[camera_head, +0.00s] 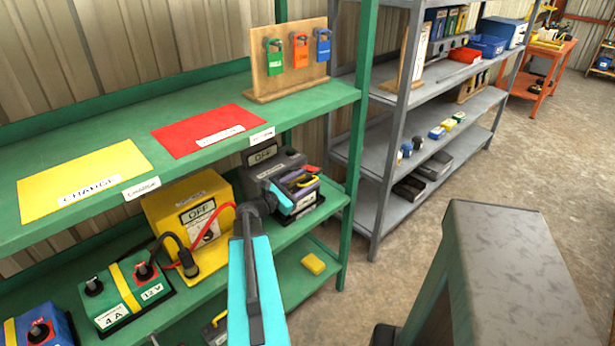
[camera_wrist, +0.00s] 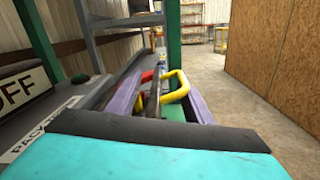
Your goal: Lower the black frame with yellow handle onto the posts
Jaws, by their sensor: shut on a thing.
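My gripper (camera_head: 301,186), with purple jaws, is at the front right of a dark grey unit marked OFF (camera_head: 262,156) on the middle green shelf. In the wrist view my gripper (camera_wrist: 163,103) has a jaw on either side of a yellow handle (camera_wrist: 179,86), which it holds. The yellow handle (camera_head: 306,182) is small in the head view. The black frame below it is mostly hidden by the jaws and wrist. A red piece (camera_wrist: 147,76) shows beyond the jaws. The posts cannot be made out, nor whether the frame touches them.
A yellow OFF box (camera_head: 165,215) with a red cable stands left of the dark unit. A green 12 V box (camera_head: 128,297) sits further left. A green upright (camera_head: 359,130) rises close on the right. The upper green shelf (camera_head: 225,150) overhangs. A yellow block (camera_head: 313,263) lies below.

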